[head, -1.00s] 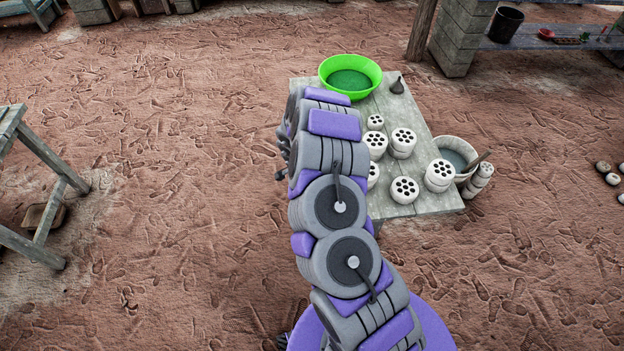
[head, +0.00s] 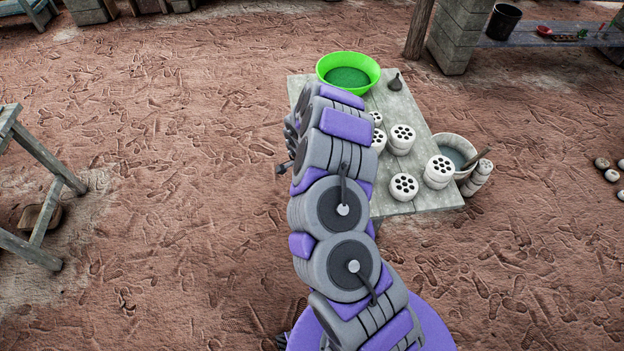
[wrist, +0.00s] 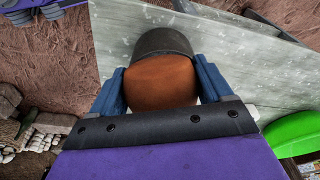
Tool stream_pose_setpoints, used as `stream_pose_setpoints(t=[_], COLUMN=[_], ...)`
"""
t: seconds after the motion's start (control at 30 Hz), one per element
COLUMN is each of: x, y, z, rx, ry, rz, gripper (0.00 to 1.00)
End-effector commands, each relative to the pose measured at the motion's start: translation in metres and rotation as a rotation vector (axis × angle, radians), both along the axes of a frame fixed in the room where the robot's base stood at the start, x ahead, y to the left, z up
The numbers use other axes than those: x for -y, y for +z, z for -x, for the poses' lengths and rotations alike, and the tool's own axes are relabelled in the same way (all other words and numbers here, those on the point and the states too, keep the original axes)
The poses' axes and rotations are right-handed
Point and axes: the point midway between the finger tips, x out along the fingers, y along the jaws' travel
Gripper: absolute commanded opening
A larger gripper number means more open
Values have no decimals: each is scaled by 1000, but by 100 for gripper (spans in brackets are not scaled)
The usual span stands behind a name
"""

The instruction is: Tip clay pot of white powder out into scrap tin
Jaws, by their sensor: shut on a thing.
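In the wrist view my gripper (wrist: 160,72) has its two blue fingers on either side of a rounded brown clay pot (wrist: 160,84). They are shut on it. A dark grey curved thing (wrist: 163,42) shows just beyond the pot, above the pale tabletop. I cannot tell whether it is the scrap tin or a part of the pot. No white powder shows. In the head view my arm hides the pot and most of the gripper at the table's left side.
The grey plank table (head: 412,112) holds a bright green basin (head: 348,66), a small dark vessel (head: 395,82) and several white perforated blocks (head: 403,186). A bucket (head: 456,150) stands at its right edge. A wooden stand (head: 45,160) is at far left. The mud floor between is clear.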

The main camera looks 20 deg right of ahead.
Motion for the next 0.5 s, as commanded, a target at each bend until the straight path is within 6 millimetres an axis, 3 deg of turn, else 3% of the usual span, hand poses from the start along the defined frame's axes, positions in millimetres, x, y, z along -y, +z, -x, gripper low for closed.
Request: stream_pose_setpoints(t=[0.5], x=[1], y=[0], z=[-2], rx=[0], ry=[1], rz=[-44], gripper=[38])
